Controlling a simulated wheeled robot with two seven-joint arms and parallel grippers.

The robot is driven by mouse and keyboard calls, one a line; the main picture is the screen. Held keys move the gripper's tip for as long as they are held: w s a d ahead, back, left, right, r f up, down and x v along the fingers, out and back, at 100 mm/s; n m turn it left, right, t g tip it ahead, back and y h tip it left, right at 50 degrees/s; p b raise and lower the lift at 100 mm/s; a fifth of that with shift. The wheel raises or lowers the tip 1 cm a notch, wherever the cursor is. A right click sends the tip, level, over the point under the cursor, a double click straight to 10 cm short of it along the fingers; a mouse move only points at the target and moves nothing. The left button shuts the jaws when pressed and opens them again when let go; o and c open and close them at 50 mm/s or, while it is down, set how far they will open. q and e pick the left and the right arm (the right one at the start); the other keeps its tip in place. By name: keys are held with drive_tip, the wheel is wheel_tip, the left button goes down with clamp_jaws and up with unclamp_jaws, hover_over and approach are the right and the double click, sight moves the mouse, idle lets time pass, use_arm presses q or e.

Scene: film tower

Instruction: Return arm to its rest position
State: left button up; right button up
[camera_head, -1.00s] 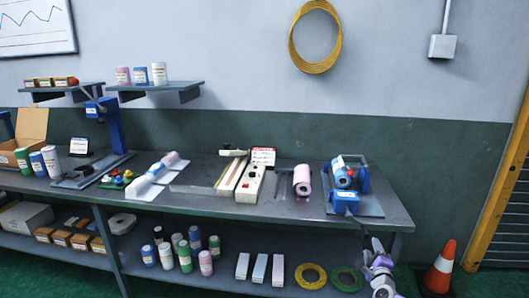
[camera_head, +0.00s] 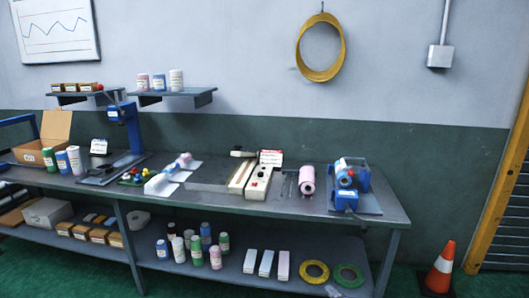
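A small pale tip, likely my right gripper (camera_head: 333,291), shows at the bottom edge in front of the lower shelf. Too little of it shows to tell whether it is open or shut. It appears apart from the bench items. My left gripper is out of view. The workbench (camera_head: 290,208) stands along the wall. On its right end is a blue device (camera_head: 345,198) with a blue roll (camera_head: 344,179). A pink roll (camera_head: 307,180) stands left of it, beside a white sealer (camera_head: 258,182).
The lower shelf holds several bottles, three pale boxes (camera_head: 265,263), a yellow ring (camera_head: 315,272) and a green ring (camera_head: 349,276). An orange cone (camera_head: 440,268) stands right of the bench. A cardboard box (camera_head: 52,138) is at the left. Green floor is free between bench and cone.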

drive_tip(key=s+a+f+n+g+y+p, duration=0.1)
drive_tip(key=s+a+f+n+g, duration=0.35)
drive_tip(key=s+a, duration=0.4)
drive_tip(key=s+a+f+n+g+y+p, duration=0.2)
drive_tip(key=s+a+f+n+g, duration=0.25)
drive_tip(key=s, duration=0.75)
drive_tip(key=s+f+n+g+p, duration=0.1)
drive_tip(key=s+n+g, duration=0.1)
drive_tip(key=s, duration=0.7)
drive_tip(key=s+f+n+g+h, duration=0.1)
drive_tip(key=s+n+g, duration=0.1)
drive_tip(key=s, duration=0.8)
drive_tip(key=shift+s+f+n+p, duration=0.3)
drive_tip(key=shift+p, duration=0.05)
drive_tip(key=shift+a, duration=0.1)
drive_tip(key=shift+c, duration=0.2)
